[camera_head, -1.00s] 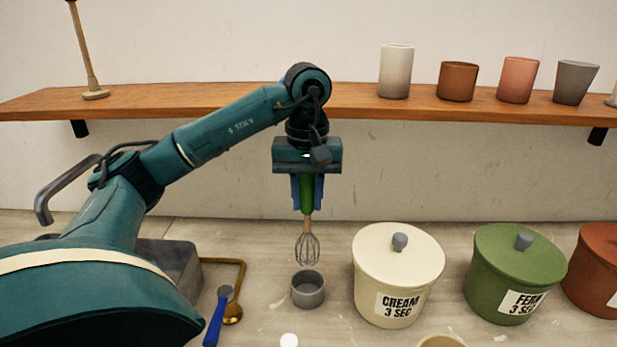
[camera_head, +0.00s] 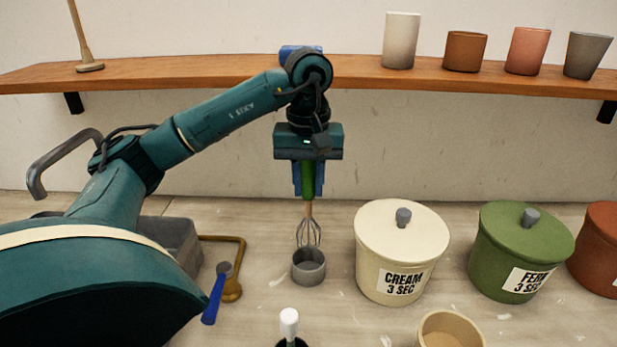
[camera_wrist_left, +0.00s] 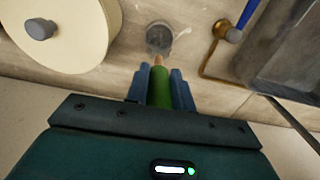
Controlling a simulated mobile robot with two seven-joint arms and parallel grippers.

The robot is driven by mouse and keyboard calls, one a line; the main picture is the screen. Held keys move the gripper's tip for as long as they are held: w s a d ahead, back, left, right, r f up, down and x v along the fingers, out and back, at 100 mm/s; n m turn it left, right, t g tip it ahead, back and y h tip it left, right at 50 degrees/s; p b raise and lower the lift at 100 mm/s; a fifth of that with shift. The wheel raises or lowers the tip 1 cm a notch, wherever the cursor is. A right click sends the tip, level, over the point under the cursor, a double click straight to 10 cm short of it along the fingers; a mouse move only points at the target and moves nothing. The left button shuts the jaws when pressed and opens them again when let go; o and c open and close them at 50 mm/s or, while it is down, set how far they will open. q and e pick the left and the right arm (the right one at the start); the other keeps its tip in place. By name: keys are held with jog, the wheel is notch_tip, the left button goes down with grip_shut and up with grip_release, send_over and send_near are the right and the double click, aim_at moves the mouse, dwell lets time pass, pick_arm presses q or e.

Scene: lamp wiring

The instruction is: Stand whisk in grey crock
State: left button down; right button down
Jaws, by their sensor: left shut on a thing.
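The whisk (camera_head: 309,229) hangs upright, wires down, with a green handle and a wooden neck. My left gripper (camera_head: 308,190) is shut on its green handle. The small grey crock (camera_head: 308,272) stands on the counter directly below, and the wire end of the whisk overlaps its rim in the head view; I cannot tell how far inside it is. In the left wrist view the green handle (camera_wrist_left: 159,90) sits between the blue fingers, with the crock (camera_wrist_left: 159,36) beyond it. My right gripper is not seen.
A cream lidded canister (camera_head: 380,270) stands close right of the crock, then a green canister (camera_head: 490,265). A blue-handled tool (camera_head: 213,300), a brass piece (camera_head: 233,288) and a grey bin (camera_head: 178,240) lie left. A tan cup (camera_head: 450,330) and white-topped object (camera_head: 289,322) are in front.

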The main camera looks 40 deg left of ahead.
aim_at(308, 200)
pick_arm(q)
notch_tip(308, 200, down, 2)
jog(key=shift+f+b, duration=0.1)
jog(key=shift+b, duration=0.4)
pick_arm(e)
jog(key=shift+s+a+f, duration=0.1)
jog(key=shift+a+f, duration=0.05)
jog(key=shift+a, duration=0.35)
